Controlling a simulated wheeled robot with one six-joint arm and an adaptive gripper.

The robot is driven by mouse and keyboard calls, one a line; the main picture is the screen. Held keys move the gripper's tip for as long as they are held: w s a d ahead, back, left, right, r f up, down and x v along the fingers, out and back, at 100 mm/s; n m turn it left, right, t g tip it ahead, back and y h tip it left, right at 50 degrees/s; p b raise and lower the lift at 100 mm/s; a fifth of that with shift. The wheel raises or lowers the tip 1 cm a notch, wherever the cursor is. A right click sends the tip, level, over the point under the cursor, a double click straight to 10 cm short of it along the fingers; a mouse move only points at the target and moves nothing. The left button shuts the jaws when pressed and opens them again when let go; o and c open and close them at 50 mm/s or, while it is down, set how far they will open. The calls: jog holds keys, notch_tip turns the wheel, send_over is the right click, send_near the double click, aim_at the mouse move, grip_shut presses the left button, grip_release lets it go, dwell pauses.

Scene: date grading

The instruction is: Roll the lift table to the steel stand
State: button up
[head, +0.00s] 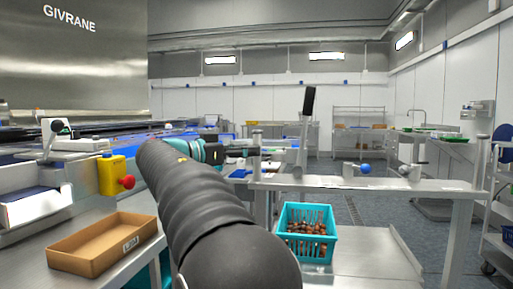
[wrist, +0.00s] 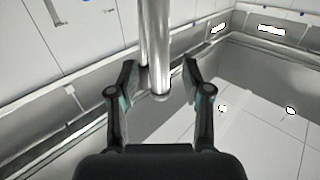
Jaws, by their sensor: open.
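In the wrist view my gripper (wrist: 160,82) is open, with dark fingers spread. A shiny steel post (wrist: 158,50) stands between the fingertips, with a gap on both sides; a second steel bar (wrist: 143,32) is close behind it. I cannot tell for sure whether these belong to the lift table. In the head view my dark arm crosses the middle and hides much of what lies at its end. A steel frame with a flat top (head: 400,184) stands right of the arm. A steel shelf stand (head: 358,131) is at the back; I cannot tell if it is the task's stand.
A teal basket of dates (head: 296,248) sits low, right of my arm. A cardboard tray (head: 77,247) and a yellow box with a red button (head: 112,175) are at the left. A wheeled rack (head: 491,238) is at the right edge. Floor (head: 345,213) shows behind the frame.

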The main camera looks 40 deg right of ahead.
jog(key=shift+s+d, duration=0.15)
jog(key=shift+d, duration=0.75)
jog(key=shift+s+d, duration=0.1)
jog(key=shift+d, duration=0.75)
grip_shut()
